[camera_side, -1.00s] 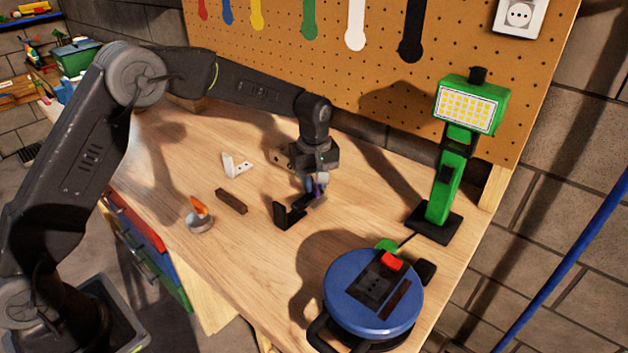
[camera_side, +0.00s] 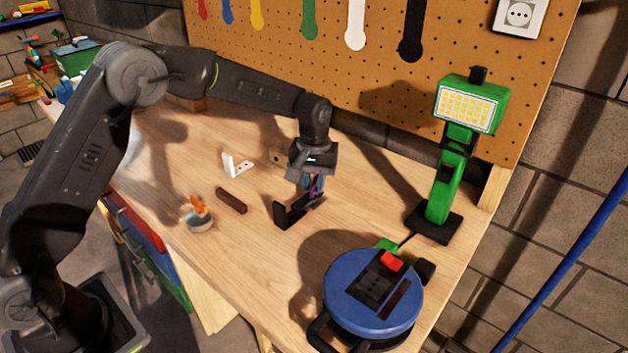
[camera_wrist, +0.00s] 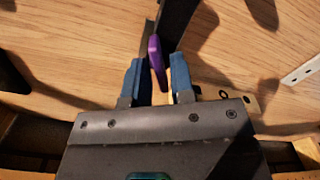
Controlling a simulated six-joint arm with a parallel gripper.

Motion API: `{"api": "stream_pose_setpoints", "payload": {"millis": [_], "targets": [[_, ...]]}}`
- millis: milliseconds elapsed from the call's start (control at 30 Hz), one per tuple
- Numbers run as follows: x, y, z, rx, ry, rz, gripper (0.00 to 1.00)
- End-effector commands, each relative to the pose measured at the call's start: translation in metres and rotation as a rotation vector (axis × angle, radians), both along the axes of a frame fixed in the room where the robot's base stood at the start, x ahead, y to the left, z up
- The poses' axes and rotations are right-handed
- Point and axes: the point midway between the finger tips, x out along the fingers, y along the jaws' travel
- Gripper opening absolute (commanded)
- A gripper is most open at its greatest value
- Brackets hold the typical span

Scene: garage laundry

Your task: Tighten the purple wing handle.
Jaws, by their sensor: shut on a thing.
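The purple wing handle (camera_wrist: 157,62) sits between the blue fingers of my gripper (camera_wrist: 158,75) in the wrist view, seen nearly edge-on. The fingers are shut on it. In the side view my gripper (camera_side: 311,182) points down over the black bracket (camera_side: 288,213), with a little of the purple handle (camera_side: 317,187) showing beside the fingers. The black bracket lies on the bench and also shows in the wrist view (camera_wrist: 176,22). The screw under the handle is hidden.
A white bracket (camera_side: 236,167), a dark brown bar (camera_side: 231,200) and a small round cup (camera_side: 200,219) with orange things lie to the left. A green work lamp (camera_side: 444,190) and a blue cable reel (camera_side: 372,297) stand to the right. Behind is a pegboard (camera_side: 280,40).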

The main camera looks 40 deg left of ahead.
Motion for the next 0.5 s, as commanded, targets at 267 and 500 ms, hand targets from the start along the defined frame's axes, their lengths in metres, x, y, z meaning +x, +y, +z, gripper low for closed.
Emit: {"api": "stream_pose_setpoints", "payload": {"millis": [267,500], "targets": [[0.0009,-0.0002,0.0045,-0.002,-0.005,-0.261,0.0],[0.0011,-0.0002,0.0048,-0.001,-0.006,-0.473,0.0]]}}
